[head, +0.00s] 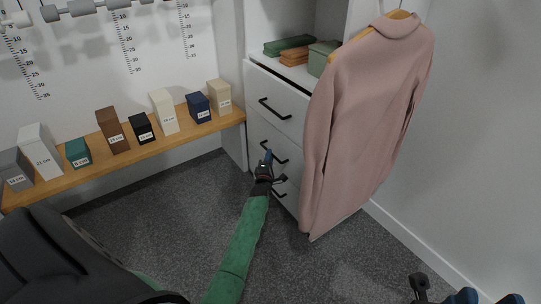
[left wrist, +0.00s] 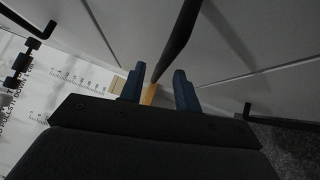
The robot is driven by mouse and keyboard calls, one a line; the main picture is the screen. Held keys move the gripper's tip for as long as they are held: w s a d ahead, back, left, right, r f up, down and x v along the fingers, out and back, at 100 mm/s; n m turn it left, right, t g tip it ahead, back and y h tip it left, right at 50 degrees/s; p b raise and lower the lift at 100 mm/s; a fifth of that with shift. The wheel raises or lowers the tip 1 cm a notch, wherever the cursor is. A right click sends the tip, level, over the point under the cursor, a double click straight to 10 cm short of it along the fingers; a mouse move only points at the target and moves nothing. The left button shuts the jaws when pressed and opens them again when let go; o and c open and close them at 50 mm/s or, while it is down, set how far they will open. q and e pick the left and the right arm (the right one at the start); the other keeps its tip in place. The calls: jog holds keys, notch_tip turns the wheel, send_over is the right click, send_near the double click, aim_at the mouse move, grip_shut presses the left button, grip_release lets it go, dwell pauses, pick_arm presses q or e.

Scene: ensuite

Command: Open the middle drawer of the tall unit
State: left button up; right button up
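The tall unit (head: 254,79) is white, with three stacked drawers and black bar handles. The middle drawer (head: 257,129) looks shut, flush with its neighbours. Its black handle (head: 274,152) is partly hidden by my left gripper (head: 267,163). In the left wrist view, a black handle bar (left wrist: 178,42) runs between the two blue fingers of my left gripper (left wrist: 157,88). The fingers stand apart, with gaps beside the bar, so I see no grip on it. My right gripper (head: 488,298) is at the bottom right edge, its blue fingers apart and empty.
A pink coat (head: 365,110) on a hanger hangs close to the unit's right side and covers part of the drawers. A wooden shelf (head: 150,148) with several labelled boxes runs along the left wall. Grey carpet (head: 165,215) in front of the unit is clear.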

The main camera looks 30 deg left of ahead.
pick_arm(q)
jog(key=shift+x, duration=1.45)
grip_shut()
